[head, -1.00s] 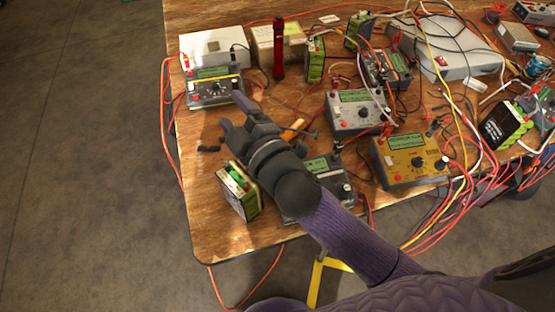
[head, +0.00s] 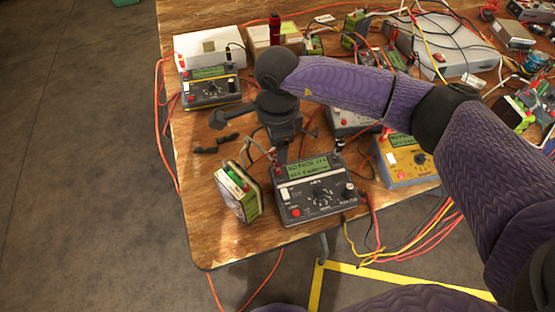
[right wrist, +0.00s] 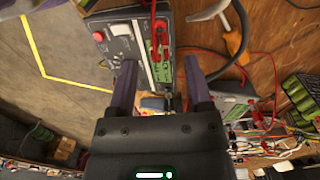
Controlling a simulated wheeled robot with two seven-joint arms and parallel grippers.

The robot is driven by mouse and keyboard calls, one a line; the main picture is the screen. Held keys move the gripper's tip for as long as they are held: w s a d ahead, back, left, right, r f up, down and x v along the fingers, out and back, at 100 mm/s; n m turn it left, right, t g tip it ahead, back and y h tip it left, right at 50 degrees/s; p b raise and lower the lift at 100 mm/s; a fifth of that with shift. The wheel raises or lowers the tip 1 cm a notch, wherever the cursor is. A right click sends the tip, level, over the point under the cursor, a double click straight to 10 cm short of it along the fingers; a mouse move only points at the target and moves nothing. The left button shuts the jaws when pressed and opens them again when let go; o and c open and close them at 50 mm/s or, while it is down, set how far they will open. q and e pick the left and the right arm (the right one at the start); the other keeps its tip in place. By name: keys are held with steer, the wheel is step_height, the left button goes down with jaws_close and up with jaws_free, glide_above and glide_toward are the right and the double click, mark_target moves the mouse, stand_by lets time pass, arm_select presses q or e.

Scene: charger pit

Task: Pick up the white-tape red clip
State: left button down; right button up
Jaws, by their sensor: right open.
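My right gripper (head: 281,157) comes down from the upper right, pointing at the back edge of a dark grey charger (head: 315,190) with a green screen. In the right wrist view its two fingers (right wrist: 160,68) are open and apart, with nothing held. A red clip (right wrist: 157,38) lies by that charger's screen, in line with the gap between the fingers. A pale strip shows beside it; I cannot tell if it is the clip's white tape. In the head view the clip is not clearly made out. My left gripper is not in view.
A green-and-white battery pack (head: 237,192) stands left of the charger. A yellow-trimmed charger (head: 211,88) and a white box (head: 208,49) are behind. A yellow charger (head: 405,160) and many cables crowd the right. The table's front-left corner (head: 212,250) is bare.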

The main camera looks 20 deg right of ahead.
step_height(320, 180, down, 4)
steer(key=shift+r+b, duration=0.1)
steer(key=shift+b, duration=0.4)
steer(key=shift+c, duration=0.5)
jaws_close()
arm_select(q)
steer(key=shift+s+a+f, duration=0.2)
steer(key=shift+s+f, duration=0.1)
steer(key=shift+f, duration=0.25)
